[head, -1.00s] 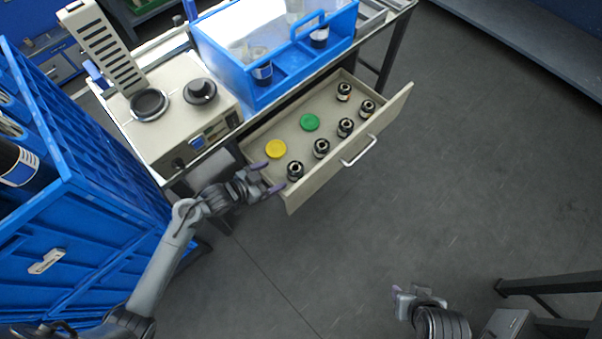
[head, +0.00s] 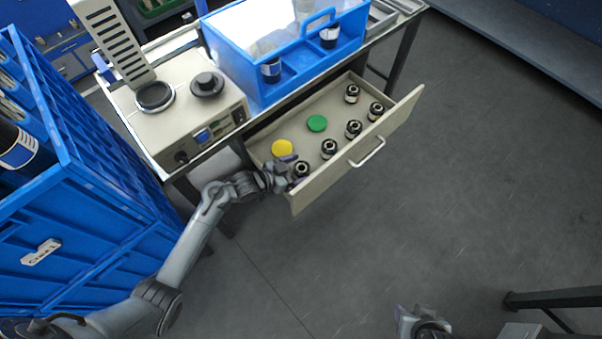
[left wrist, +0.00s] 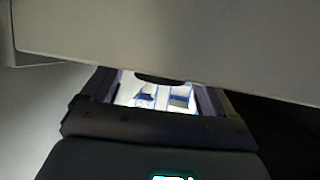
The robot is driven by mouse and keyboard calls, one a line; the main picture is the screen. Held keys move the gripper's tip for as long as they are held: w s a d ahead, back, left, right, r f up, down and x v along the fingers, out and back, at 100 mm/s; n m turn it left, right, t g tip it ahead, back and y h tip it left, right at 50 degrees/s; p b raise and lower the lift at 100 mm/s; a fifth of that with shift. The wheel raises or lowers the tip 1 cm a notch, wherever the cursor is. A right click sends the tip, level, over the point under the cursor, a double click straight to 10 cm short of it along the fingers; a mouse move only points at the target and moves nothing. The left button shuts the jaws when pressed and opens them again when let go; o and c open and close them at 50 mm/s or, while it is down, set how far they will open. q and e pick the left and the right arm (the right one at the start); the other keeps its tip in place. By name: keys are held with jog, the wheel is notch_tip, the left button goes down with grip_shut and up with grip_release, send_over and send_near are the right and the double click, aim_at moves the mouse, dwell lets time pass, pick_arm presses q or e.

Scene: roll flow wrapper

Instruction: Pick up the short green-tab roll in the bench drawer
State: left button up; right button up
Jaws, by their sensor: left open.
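The bench drawer (head: 338,180) is pulled out. The rolls are too small to tell which is short or has a green tab. My left gripper (head: 291,172) is open at the drawer's left end, beside the leftmost roll (head: 303,168); contact cannot be told. In the left wrist view, a pale panel (left wrist: 170,35) covers the top, with a dark rounded edge below it between the fingers. My right gripper (head: 408,313) is cut off at the bottom.
A blue open box (head: 262,92) and a beige machine (head: 190,125) stand on the bench above the drawer. A blue rack (head: 75,225) fills the left side.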

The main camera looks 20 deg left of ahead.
aim_at(299, 169)
pick_arm(q)
jog(key=b+x, duration=0.1)
jog(key=x, duration=0.2)
jog(key=shift+w+d+f, duration=0.1)
jog(key=shift+w, duration=0.1)
pick_arm(e)
notch_tip(299, 169, down, 2)
jog(key=shift+d, duration=0.1)
pick_arm(q)
jog(key=shift+s, duration=0.1)
jog(key=shift+c, duration=0.6)
jog(key=c, duration=1)
